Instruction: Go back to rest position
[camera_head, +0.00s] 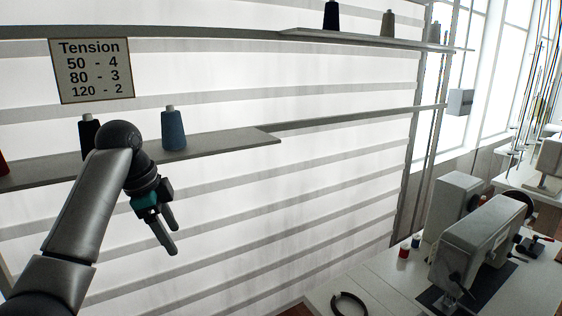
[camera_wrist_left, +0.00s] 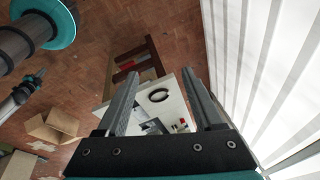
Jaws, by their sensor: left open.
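My left gripper (camera_head: 169,236) hangs below my left wrist in the head view, in front of the white slatted wall. Its two dark fingers point down and are apart, with nothing between them. In the left wrist view the open left gripper (camera_wrist_left: 162,100) shows both fingers, with the table and floor far beyond them. The left forearm covers part of the lower shelf and of a black spool (camera_head: 88,133).
A lower shelf (camera_head: 225,142) holds a blue spool (camera_head: 173,130) close to my left wrist. An upper shelf (camera_head: 370,39) holds more spools. Sewing machines (camera_head: 478,248) stand on a white table (camera_head: 390,285) at the right. A cardboard box (camera_wrist_left: 52,126) lies on the floor.

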